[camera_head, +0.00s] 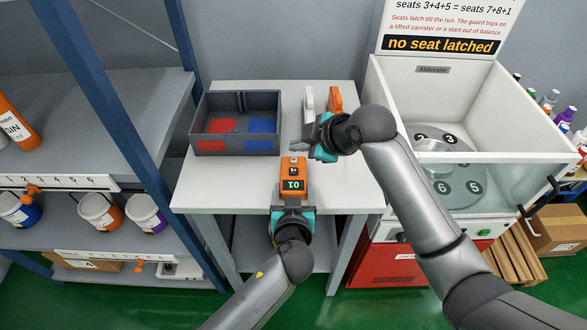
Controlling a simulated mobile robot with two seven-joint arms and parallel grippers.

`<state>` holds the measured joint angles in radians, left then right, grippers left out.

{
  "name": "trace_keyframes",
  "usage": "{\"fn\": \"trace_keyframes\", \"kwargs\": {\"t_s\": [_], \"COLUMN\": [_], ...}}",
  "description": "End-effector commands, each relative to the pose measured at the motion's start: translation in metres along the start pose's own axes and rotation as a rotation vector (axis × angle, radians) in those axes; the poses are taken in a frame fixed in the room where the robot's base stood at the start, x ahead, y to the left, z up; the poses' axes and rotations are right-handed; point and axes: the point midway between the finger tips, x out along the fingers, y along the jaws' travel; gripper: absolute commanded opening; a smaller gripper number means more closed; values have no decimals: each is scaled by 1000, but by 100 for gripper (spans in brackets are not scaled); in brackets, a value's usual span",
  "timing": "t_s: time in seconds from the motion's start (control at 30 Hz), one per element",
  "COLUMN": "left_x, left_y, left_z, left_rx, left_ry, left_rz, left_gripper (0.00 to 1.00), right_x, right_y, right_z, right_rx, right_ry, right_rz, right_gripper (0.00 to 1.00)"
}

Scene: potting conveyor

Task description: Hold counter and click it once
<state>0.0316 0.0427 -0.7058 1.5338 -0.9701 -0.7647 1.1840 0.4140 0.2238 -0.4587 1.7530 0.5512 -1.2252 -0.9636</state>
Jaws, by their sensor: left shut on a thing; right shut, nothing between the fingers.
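The counter (293,172) is an orange, boxy device with a dark display showing green digits that look like "10" or "01". It is held at the front of the white table (350,195). My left gripper (292,206) is shut on its near end. I cannot tell whether the counter touches the tabletop. My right gripper (307,140) is shut and empty, beyond the counter and slightly right of it, apart from it in the picture.
A grey bin (200,147) with red and blue compartments stands left on the table. A white item (308,101) and an orange item (336,100) stand behind my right gripper. A white machine (395,100) is close on the right, shelving (100,100) on the left.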

Motion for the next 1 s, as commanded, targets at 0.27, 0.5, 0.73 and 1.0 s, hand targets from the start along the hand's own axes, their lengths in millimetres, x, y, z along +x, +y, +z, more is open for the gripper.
{"fn": "trace_keyframes", "kwargs": {"t_s": [0.27,0.5,0.73,1.0], "left_x": [0,0,-5,-39], "left_y": [0,0,0,0], "left_z": [1,0,1,2], "left_rx": [0,0,-1,-3], "left_ry": [-1,-1,-2,-3], "left_rz": [0,0,1,1], "left_gripper": [87,100,100,100], "right_x": [0,0,0,0], "right_y": [0,0,0,0], "right_z": [0,0,0,0], "right_rx": [0,0,0,0], "right_ry": [0,0,0,0], "right_rz": [0,0,0,0], "right_gripper": [0,0,0,0]}}
